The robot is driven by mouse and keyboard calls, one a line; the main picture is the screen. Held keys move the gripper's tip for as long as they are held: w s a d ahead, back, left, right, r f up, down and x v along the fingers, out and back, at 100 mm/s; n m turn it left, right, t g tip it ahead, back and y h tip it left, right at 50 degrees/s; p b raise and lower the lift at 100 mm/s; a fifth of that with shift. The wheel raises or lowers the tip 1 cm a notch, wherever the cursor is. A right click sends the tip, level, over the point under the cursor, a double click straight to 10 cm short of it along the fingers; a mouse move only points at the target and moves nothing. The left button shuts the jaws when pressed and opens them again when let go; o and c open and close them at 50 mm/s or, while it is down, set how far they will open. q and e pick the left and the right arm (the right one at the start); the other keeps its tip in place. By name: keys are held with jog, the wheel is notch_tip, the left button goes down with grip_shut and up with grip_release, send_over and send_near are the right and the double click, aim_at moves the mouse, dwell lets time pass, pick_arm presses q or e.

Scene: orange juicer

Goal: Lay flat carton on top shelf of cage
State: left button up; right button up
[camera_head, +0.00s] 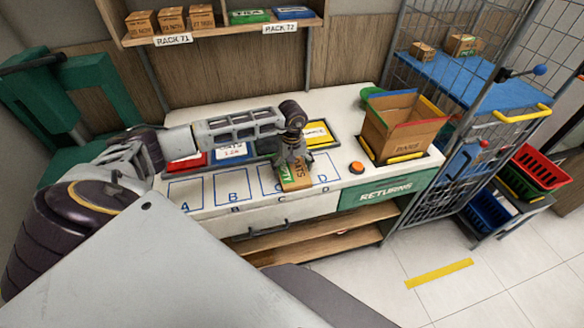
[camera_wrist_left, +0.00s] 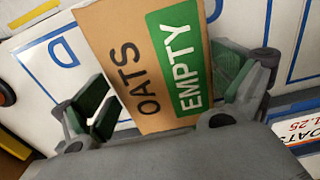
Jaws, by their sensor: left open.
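A brown carton marked "OATS" with a green "EMPTY" label (camera_head: 296,182) lies on the white counter between the squares C and D. My left gripper (camera_head: 294,160) is above it and hides part of it. In the left wrist view, the carton (camera_wrist_left: 148,62) sits between the fingers of the left gripper (camera_wrist_left: 165,98). The fingers are apart, one on each side; contact cannot be told. The wire cage (camera_head: 440,180) stands at the right. Its blue top shelf (camera_head: 447,76) holds small brown boxes (camera_head: 464,45). My right gripper is out of view.
An open brown box (camera_head: 393,132) stands on the counter's right side, with an orange button (camera_head: 357,168) near it. A wall rack (camera_head: 215,33) holds small boxes. Red and blue baskets (camera_head: 541,167) stand right of the cage. The blue shelf's front part is bare.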

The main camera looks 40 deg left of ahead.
aim_at(292, 169)
pick_arm(q)
jog(key=shift+r, duration=0.15)
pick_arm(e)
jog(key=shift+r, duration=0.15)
pick_arm(q)
jog(key=shift+r, duration=0.2)
notch_tip(292, 169, up, 12)
jog(key=b, duration=0.2)
jog(key=shift+f, duration=0.2)
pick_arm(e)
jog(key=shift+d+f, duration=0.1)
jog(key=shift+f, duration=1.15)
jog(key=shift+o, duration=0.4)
